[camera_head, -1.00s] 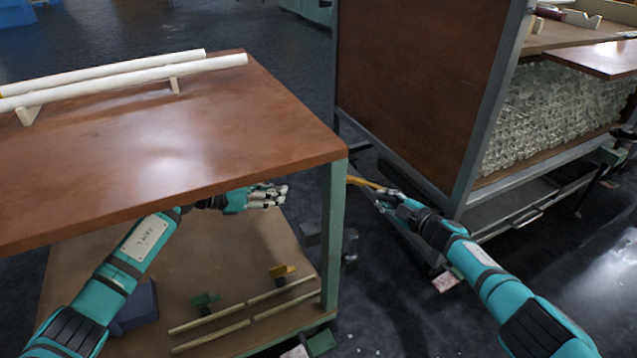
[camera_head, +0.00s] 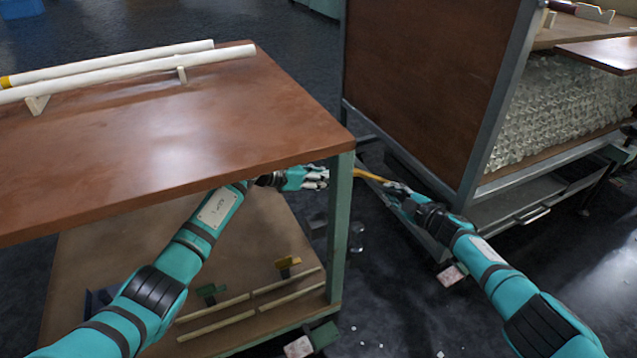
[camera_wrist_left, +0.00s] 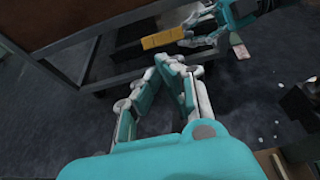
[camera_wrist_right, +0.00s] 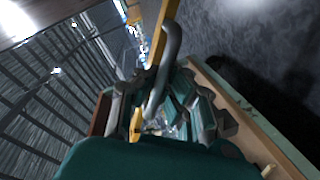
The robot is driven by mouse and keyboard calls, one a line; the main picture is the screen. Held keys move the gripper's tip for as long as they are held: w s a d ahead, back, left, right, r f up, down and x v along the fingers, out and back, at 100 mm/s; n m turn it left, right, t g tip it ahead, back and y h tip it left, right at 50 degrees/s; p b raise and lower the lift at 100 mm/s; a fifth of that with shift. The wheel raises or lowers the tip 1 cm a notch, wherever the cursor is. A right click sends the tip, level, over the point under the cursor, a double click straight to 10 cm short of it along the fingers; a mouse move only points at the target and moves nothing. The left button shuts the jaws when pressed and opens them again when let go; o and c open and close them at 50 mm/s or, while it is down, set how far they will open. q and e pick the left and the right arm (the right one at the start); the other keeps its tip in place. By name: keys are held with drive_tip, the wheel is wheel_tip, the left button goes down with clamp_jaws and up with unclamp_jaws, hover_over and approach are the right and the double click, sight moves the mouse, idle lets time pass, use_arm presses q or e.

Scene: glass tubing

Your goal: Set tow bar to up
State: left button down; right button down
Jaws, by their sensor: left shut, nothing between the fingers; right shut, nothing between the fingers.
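The tow bar (camera_head: 371,177) is a yellow bar low in the gap between the brown-topped table and the cart with the brown side panel. In the left wrist view the tow bar (camera_wrist_left: 162,39) is a flat yellow piece left of the right gripper's fingers. My right gripper (camera_head: 393,187) is shut beside the bar, at its right end. In the right wrist view the bar (camera_wrist_right: 161,30) runs up past the fingers, which partly hide it. My left gripper (camera_head: 322,178) is shut and empty at the table's corner leg, left of the bar.
The table top (camera_head: 200,120) carries two white tubes (camera_head: 130,72) and overhangs my left arm. Its leg (camera_head: 341,215) stands close to my left gripper. The cart's brown panel (camera_head: 430,80) rises behind the bar. Dark floor with small debris lies between.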

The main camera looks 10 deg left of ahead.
use_arm(q)
drive_tip(key=shift+r, duration=0.1)
use_arm(e)
drive_tip(key=shift+d+f, duration=0.3)
drive_tip(key=shift+d, duration=0.05)
use_arm(q)
drive_tip(key=shift+w+d+r, duration=0.15)
drive_tip(key=shift+d+r, duration=0.1)
drive_tip(key=shift+r, duration=0.2)
drive_tip(key=shift+w+d+r, duration=0.1)
drive_tip(key=shift+d+r, duration=0.1)
drive_tip(key=shift+r, duration=0.2)
use_arm(e)
drive_tip(key=shift+s, duration=0.1)
drive_tip(key=c, duration=1.7)
unclamp_jaws()
drive_tip(key=o, duration=0.3)
drive_tip(key=shift+r, duration=0.1)
use_arm(q)
drive_tip(key=shift+d, duration=0.1)
use_arm(e)
drive_tip(key=shift+a+r, duration=0.15)
